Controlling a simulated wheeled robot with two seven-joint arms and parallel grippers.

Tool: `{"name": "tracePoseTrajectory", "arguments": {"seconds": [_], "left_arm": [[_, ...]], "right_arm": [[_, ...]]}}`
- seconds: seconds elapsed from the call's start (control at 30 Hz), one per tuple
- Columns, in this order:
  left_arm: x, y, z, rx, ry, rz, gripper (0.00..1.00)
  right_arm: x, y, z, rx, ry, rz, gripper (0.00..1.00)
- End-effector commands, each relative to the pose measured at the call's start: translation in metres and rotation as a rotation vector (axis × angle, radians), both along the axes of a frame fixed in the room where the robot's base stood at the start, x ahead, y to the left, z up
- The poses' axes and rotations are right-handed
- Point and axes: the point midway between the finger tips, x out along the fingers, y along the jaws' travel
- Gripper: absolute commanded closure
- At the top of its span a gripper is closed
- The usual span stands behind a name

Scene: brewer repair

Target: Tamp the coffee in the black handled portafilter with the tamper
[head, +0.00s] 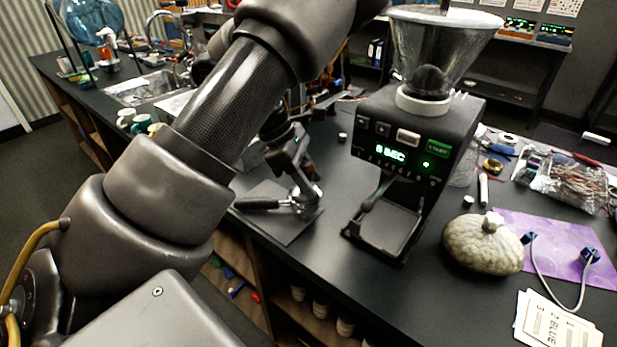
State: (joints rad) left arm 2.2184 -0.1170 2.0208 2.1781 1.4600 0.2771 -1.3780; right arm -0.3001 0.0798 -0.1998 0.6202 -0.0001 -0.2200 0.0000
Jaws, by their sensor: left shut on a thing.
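The portafilter with the black handle (257,204) lies on a dark square mat (285,234) near the counter's front edge, its handle pointing left. Its metal basket (304,208) is at the right end of the handle. My left gripper (304,186) is directly over the basket, pointing down, and is shut on the tamper, which is mostly hidden by the fingers. I cannot tell whether the tamper touches the coffee; the coffee itself is hidden. My right gripper is not in view.
A black grinder (415,135) with a clear hopper stands just right of the mat. A pale green pumpkin (483,244), a purple sheet (570,250) with a cable and paper cards (556,325) lie farther right. A sink (140,88) and cups are at the back left.

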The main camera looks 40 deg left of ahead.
Motion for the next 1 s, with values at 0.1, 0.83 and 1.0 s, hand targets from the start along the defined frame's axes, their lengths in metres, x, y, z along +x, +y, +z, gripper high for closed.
{"name": "tracePoseTrajectory", "arguments": {"seconds": [0.1, 0.83, 1.0], "left_arm": [[0.0, 0.0, -0.002, -0.001, 0.0, 0.0, 1.0], [0.0, 0.0, -0.011, 0.0, 0.0, 0.0, 1.0], [0.0, 0.0, -0.013, 0.0, 0.0, 0.0, 1.0]], "right_arm": [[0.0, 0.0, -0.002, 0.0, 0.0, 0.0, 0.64], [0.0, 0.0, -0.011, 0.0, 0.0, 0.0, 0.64], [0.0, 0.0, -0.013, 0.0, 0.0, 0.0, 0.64]]}}
